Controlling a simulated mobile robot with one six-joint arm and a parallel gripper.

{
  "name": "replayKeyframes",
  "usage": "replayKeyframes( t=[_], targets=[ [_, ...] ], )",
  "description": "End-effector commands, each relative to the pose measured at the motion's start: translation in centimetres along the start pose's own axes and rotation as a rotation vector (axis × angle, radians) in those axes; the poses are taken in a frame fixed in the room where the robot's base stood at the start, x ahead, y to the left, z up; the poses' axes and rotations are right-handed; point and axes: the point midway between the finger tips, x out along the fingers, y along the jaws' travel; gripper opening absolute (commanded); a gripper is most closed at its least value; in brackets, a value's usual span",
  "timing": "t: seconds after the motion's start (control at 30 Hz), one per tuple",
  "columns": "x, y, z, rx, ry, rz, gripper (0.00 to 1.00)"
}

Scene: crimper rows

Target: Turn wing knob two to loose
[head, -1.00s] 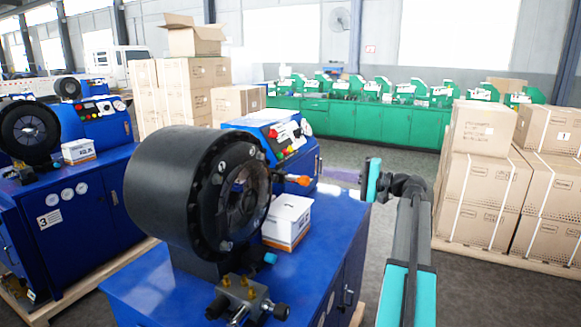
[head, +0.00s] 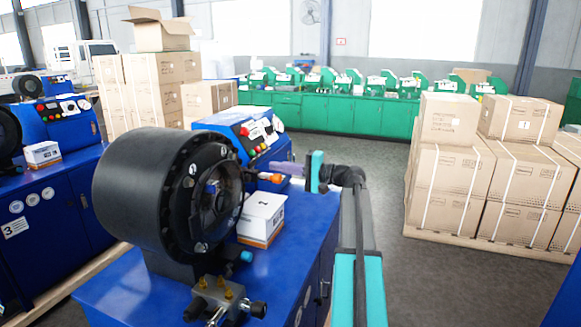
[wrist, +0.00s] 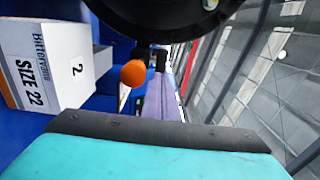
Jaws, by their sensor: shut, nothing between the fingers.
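An orange-tipped knob or lever (head: 270,177) sticks out to the right of the black round crimper head (head: 165,195). In the wrist view its orange end (wrist: 133,73) is rounded, and I cannot make out wings or a number on it. My gripper (head: 273,167) reaches in from the right, its purple fingers close beside the orange end. In the wrist view the fingers (wrist: 163,95) are together and empty, just right of the orange end. I cannot tell whether they touch it.
A white box (head: 261,216) marked 2 in the wrist view stands on the blue cabinet (head: 285,265) below the knob. A valve block (head: 222,297) sits at the front. Stacked cartons (head: 455,165) stand to the right, with open floor between.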

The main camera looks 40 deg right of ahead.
Motion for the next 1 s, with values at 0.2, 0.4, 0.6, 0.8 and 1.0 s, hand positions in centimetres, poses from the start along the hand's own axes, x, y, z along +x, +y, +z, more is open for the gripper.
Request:
replayKeyframes(
  t=[0.2, 0.4, 0.6, 0.8, 1.0],
  targets=[
    [3.2, -0.2, 0.0, 0.001, -0.002, 0.0, 0.0],
    [4.8, -0.1, 0.0, 0.001, -0.001, 0.0, 0.0],
    [5.3, 0.0, 0.0, 0.0, 0.0, 0.0, 0.0],
    [5.3, 0.0, 0.0, 0.0, 0.0, 0.0, 0.0],
    [5.5, 0.0, 0.1, 0.0, -0.006, 0.0, 0.0]
  ],
)
